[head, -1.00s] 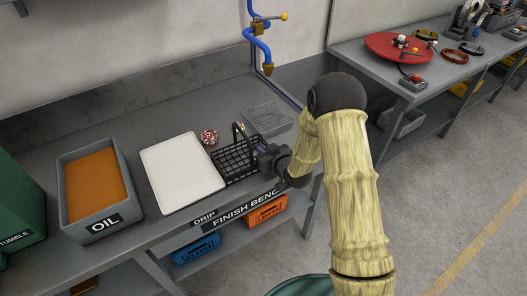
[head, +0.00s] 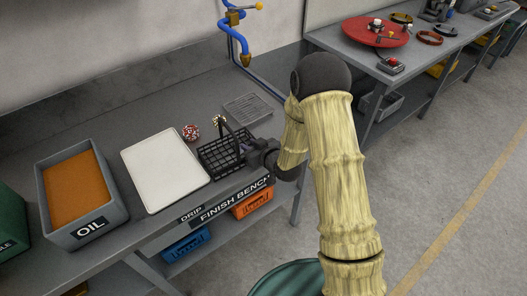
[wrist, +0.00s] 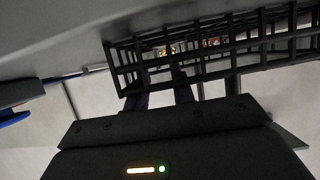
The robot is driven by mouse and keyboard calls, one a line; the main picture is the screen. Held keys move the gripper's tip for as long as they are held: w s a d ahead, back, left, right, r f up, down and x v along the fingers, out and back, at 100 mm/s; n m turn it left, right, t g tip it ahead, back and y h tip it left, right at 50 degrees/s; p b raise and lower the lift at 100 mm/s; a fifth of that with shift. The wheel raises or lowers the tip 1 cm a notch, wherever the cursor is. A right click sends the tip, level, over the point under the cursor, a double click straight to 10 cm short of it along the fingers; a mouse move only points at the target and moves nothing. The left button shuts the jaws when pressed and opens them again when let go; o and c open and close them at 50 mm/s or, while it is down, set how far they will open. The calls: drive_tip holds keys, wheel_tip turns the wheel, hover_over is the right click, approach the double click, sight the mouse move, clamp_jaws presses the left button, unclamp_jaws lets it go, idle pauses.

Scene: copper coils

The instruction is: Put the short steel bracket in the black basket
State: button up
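The black wire basket (head: 224,157) stands on the finish bench, right of the white tray, with its handle raised. My gripper (head: 246,150) is at the basket's right side, close against it in the head view. In the wrist view the basket's mesh (wrist: 225,65) spans the top, and my gripper's two dark fingers (wrist: 160,88) reach up to it with a light gap between them. I see nothing between the fingers, but the mesh partly covers their tips. I cannot make out the short steel bracket in either view.
A white tray (head: 165,171) and an orange-filled oil bin (head: 117,215) stand left of the basket. A blue pipe (head: 240,44) rises at the back.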

drive_tip(key=v, duration=0.9)
drive_tip(key=shift+r+b, duration=0.2)
drive_tip(key=shift+b, duration=0.25)
drive_tip(key=s+d+r+m+g+h, duration=0.35)
drive_tip(key=s+d+h, duration=0.25)
drive_tip(key=d, duration=0.3)
drive_tip(key=s+d+r+m+g, duration=0.1)
drive_tip(key=s+g, duration=0.1)
drive_tip(key=s, duration=0.4)
drive_tip(key=s+d+r+m+g+h, duration=0.1)
drive_tip(key=s+r+m+g, duration=0.1)
drive_tip(key=s, duration=0.3)
drive_tip(key=shift+s+d+r+g, duration=0.25)
drive_tip(key=shift+s+d+g, duration=0.15)
drive_tip(key=shift+g, duration=0.15)
